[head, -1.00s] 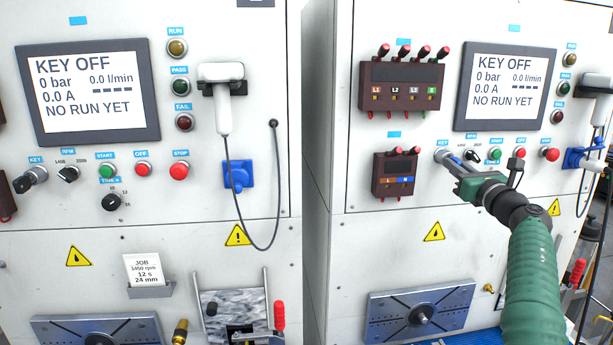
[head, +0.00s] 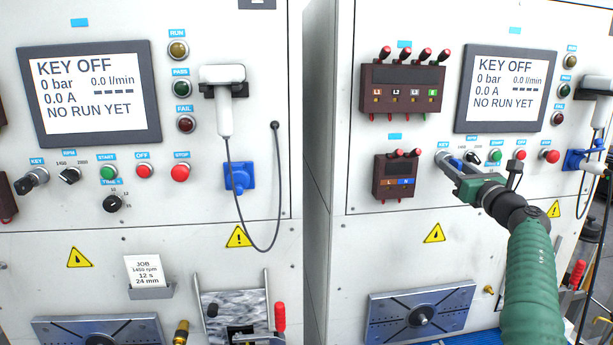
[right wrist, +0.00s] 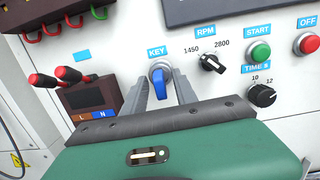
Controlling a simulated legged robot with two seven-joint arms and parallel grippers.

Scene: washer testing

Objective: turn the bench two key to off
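The right bench's key switch (right wrist: 160,78) has a silver collar and a blue handle that points down, tilted slightly right at its lower end. It sits under the KEY label. My right gripper (right wrist: 160,88) has one grey finger on each side of the key, with gaps visible between the fingers and the blue handle. In the head view my right gripper (head: 452,167) is at the key, and its fingers partly hide it. The right bench's screen (head: 504,88) reads KEY OFF. My left gripper is not in view.
An RPM knob (right wrist: 212,62), a green START button (right wrist: 260,52), a red OFF button (right wrist: 307,43) and a timer knob (right wrist: 262,95) are right of the key. A terminal box with red plugs (head: 396,176) is close on its left. The left bench's screen (head: 90,95) also reads KEY OFF.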

